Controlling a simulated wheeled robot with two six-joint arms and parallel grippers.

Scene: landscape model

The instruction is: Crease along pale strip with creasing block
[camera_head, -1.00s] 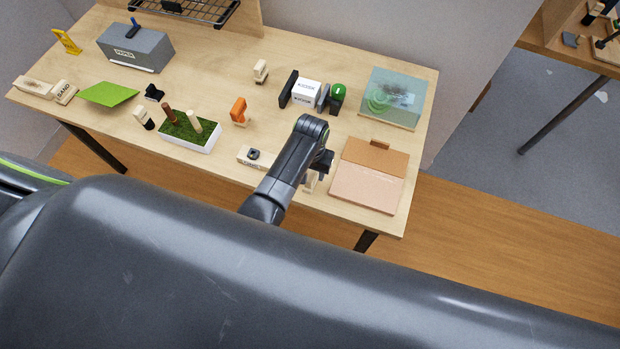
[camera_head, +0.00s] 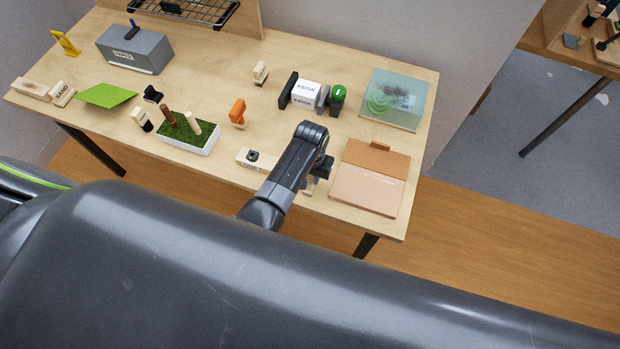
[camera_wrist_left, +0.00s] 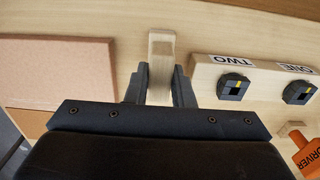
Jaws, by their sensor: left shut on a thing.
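A pinkish card (camera_head: 366,188) with a browner upper part lies at the table's right front. A thin pale line (camera_head: 374,172) crosses it where the two tones meet. My left gripper (camera_head: 318,172) is just left of the card, partly hidden by my arm. In the left wrist view my left gripper (camera_wrist_left: 160,80) is shut on a pale wooden block, the creasing block (camera_wrist_left: 161,48). The card (camera_wrist_left: 57,82) lies to the left there, apart from the block. The block's lower end is hidden between the fingers. My right gripper is not in view.
A wooden holder (camera_wrist_left: 258,80) marked TWO and ONE stands close to the right of the block. A translucent blue panel (camera_head: 400,92) lies behind the card. A planter (camera_head: 188,140) and other items stand farther left.

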